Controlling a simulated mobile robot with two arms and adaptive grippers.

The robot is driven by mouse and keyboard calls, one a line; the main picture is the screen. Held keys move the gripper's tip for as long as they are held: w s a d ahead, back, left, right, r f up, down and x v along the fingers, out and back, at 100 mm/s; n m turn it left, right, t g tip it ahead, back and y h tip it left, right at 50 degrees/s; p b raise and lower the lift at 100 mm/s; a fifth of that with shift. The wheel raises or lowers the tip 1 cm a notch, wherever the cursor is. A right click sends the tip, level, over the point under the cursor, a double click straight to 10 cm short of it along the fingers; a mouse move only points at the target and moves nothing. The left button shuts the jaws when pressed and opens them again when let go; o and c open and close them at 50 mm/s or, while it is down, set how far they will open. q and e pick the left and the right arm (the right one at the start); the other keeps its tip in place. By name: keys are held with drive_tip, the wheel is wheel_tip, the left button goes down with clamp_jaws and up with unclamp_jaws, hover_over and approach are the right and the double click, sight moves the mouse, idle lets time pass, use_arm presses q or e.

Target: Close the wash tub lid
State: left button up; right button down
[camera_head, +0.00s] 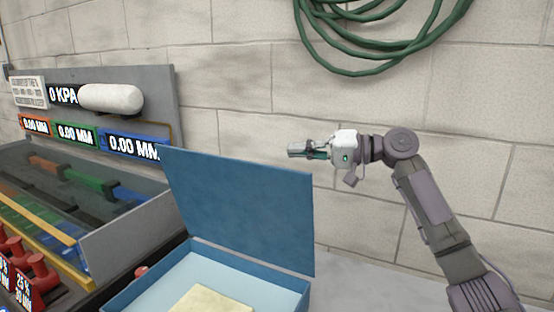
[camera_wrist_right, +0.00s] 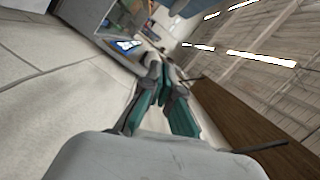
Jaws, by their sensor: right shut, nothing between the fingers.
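The wash tub (camera_head: 290,289) is a blue box at the bottom centre of the head view. Its blue lid (camera_head: 240,205) stands open, raised at the back edge and near upright. A pale block (camera_head: 212,302) shows inside the tub, cut off by the frame. My right gripper (camera_head: 296,149) is shut and empty. It appears above and to the right of the lid's top edge, pointing left, apart from the lid. In the right wrist view its fingers (camera_wrist_right: 162,88) come together at the tips. My left gripper is not in view.
A bench with a grey panel (camera_head: 160,88), number displays and a white cylinder (camera_head: 111,98) stands at left. Red weights (camera_head: 35,270) sit at its front. A green hose (camera_head: 375,45) hangs on the block wall. Space right of the tub looks clear.

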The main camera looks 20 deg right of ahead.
drive_tip(key=w+a+f+p, duration=0.2)
drive_tip(key=a, duration=0.8)
drive_tip(key=shift+a, duration=0.25)
drive_tip(key=shift+s, duration=0.1)
